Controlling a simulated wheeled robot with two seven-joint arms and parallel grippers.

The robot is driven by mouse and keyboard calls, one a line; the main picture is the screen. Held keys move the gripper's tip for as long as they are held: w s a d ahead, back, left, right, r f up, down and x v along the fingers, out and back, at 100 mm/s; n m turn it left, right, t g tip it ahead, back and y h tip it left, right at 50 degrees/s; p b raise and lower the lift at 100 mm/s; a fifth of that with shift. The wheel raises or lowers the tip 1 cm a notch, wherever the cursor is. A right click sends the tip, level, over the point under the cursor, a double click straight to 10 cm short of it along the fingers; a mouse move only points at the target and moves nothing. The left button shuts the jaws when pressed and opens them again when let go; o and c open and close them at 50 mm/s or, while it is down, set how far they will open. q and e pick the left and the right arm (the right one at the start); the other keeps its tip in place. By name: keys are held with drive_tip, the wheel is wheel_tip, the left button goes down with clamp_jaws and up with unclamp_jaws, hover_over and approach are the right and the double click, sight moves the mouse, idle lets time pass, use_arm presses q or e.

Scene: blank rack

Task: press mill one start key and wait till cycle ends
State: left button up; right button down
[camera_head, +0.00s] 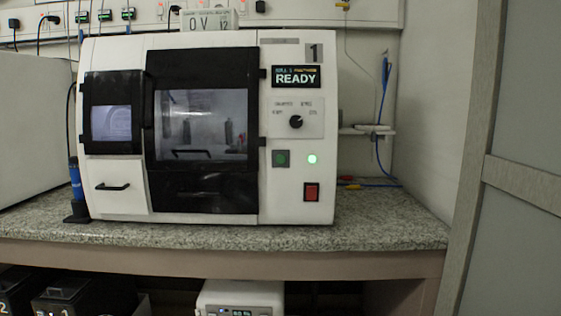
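A white and black mill (299,190) marked with a "1" stands on the speckled countertop (370,228). Its display (296,77) reads "READY". Below the display is a panel with a black rotary knob (296,122). A green square key (281,158) sits under the knob panel, with a lit pale green lamp (312,159) to its right. A red switch (311,192) is lower on the same panel. The dark front door (203,190) with its window appears closed. Neither of my grippers shows in the head view.
A blue and black object (76,182) stands at the mill's left side. Blue cables (383,90) hang at the right wall and lie on the counter. A grey frame (470,150) bounds the right side. Dark numbered boxes (80,297) and a white device (240,296) are under the counter.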

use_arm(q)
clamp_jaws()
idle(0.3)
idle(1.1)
